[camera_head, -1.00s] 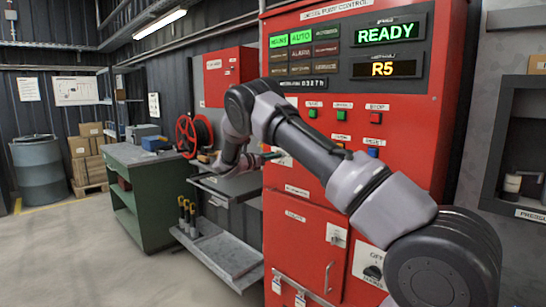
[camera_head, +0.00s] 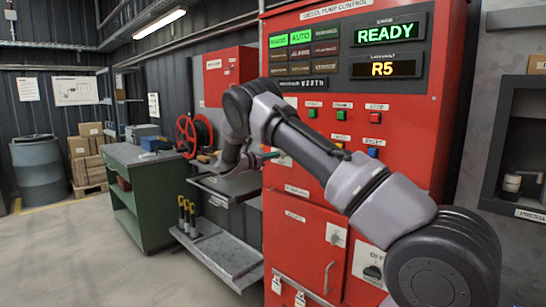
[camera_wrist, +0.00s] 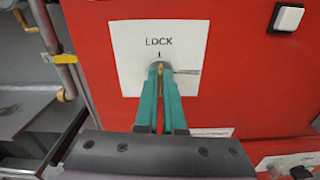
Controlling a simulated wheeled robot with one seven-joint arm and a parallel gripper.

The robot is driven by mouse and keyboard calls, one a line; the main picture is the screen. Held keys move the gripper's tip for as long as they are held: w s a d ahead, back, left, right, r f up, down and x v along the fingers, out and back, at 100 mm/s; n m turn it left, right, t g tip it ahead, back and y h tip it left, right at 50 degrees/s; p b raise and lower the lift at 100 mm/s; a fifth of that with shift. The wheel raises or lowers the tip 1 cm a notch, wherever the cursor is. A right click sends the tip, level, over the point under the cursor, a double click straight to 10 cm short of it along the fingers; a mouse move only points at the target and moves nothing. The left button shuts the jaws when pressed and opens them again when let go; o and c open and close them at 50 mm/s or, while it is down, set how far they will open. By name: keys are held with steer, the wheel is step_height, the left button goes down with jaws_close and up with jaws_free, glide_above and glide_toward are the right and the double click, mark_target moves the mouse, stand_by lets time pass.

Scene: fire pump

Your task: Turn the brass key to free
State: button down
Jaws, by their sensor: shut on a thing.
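The lock plate (camera_wrist: 128,62) is white, on the red cabinet, with "LOCK" and a short tick at its top. A small mark to the right is unreadable. The brass key (camera_wrist: 160,82) shows as a thin gold strip between my gripper's teal fingers, in front of the plate's middle. My gripper (camera_wrist: 160,72) is shut on it, with the fingertips at the lock. The fingers hide most of the key and lock, so I cannot tell the key's angle. In the head view my gripper (camera_head: 270,156) is small, at the cabinet's left edge.
The red pump cabinet (camera_head: 310,225) shows "READY" and "R5" above several push buttons. A white square button (camera_wrist: 288,17) is at the wrist view's upper right. A grey shelf (camera_head: 235,187) and a pipe with a yellow handle (camera_wrist: 62,55) are close on the left.

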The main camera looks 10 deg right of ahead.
steer(key=shift+s+d+f+m, duration=0.1)
steer(key=shift+f+m, duration=0.05)
steer(key=shift+m, duration=2.6)
steer(key=shift+s+f+m, duration=0.1)
steer(key=shift+m, duration=2.7)
steer(key=shift+s+d+f+m, duration=0.1)
steer(key=shift+f+m, duration=0.05)
steer(key=shift+m, duration=2.6)
steer(key=c, duration=1)
jaws_free()
steer(key=v, duration=1.1)
